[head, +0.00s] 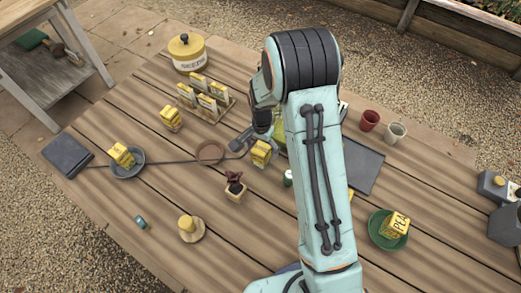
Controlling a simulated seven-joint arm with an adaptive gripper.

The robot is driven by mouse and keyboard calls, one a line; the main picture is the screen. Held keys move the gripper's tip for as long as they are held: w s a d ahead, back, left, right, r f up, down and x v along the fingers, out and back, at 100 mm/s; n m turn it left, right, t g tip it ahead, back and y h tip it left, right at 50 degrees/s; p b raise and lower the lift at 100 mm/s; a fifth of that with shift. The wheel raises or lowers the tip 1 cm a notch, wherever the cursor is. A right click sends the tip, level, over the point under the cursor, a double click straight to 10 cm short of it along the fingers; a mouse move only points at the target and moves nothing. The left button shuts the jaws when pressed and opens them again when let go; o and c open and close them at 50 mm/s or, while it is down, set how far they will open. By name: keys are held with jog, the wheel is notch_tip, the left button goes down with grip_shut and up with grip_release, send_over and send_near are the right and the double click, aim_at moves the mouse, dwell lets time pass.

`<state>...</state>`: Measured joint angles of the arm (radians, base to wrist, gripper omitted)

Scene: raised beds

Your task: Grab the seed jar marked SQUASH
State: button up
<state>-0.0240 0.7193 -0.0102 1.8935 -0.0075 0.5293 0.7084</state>
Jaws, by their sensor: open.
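Several small yellow labelled containers stand on the wooden table, and I cannot read SQUASH on any of them. One yellow container (261,153) stands just below my gripper (257,137), which is open and partly hidden by my arm. I cannot tell whether they touch. Another yellow container (171,118) stands left of a rack, and one (122,155) sits in a grey dish (127,172). One whose lettering looks like PEA (394,225) sits on a green dish (377,237). My arm hides part of the table's middle.
A rack (228,102) holds several yellow packets in front of a round seed tin (187,53). Two cups (370,120) and a dark tray (363,167) lie right.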

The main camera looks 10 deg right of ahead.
jog(key=shift+f, duration=1.25)
jog(key=c, duration=1.3)
jog(key=shift+r, duration=0.2)
